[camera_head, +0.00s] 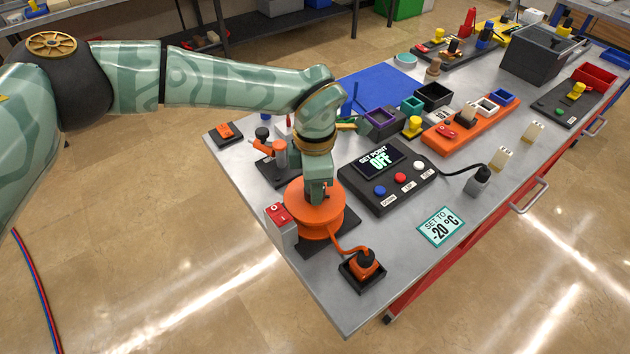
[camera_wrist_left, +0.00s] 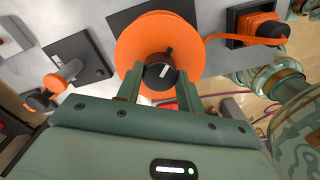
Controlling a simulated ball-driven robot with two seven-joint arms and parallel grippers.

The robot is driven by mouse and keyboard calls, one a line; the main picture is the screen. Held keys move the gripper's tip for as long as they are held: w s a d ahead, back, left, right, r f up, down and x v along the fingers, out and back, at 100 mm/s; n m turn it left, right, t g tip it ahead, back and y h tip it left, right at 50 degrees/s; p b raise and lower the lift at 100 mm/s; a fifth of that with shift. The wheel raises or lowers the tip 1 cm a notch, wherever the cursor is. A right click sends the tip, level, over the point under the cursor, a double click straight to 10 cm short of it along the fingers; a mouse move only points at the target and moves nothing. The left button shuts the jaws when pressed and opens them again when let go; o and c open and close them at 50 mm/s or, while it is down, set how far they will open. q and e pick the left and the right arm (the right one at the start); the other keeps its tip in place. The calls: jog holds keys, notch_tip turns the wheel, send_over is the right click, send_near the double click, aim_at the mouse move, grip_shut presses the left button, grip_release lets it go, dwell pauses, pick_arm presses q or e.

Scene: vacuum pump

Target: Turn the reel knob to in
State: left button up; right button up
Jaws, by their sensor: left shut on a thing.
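The orange reel (camera_head: 313,222) stands on a dark base near the front left corner of the metal table. My left gripper (camera_head: 317,196) comes down onto its top from above and hides the knob in the head view. In the left wrist view the reel (camera_wrist_left: 130,45) shows as an orange disc with a black knob (camera_wrist_left: 160,73) at its middle, bearing a white pointer mark. The fingers of my left gripper are shut on this knob, one on each side. I cannot read any in or out marking. My right gripper is not in view.
An orange cable runs from the reel to an orange plug in a black socket (camera_head: 362,270). A red switch box (camera_head: 279,218) stands close at the reel's left. The control panel (camera_head: 388,175), reading OFF, and a "SET TO -20 °C" card (camera_head: 441,227) lie to the right.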

pick_arm(q)
jog(key=m, duration=0.5)
jog(key=shift+w+r+m, duration=0.1)
jog(key=shift+m, duration=0.2)
jog(key=m, duration=0.4)
jog(key=shift+m+b, duration=0.3)
jog(key=m, duration=1)
jog(key=shift+b, duration=0.3)
jog(key=m, duration=0.2)
jog(key=shift+m, duration=0.3)
jog(key=shift+m+b, duration=0.4)
jog(key=shift+m, duration=0.4)
jog(key=shift+m+b, duration=0.75)
jog(key=shift+m, duration=0.25)
jog(key=shift+m+b, duration=0.6)
jog(key=shift+m, duration=0.1)
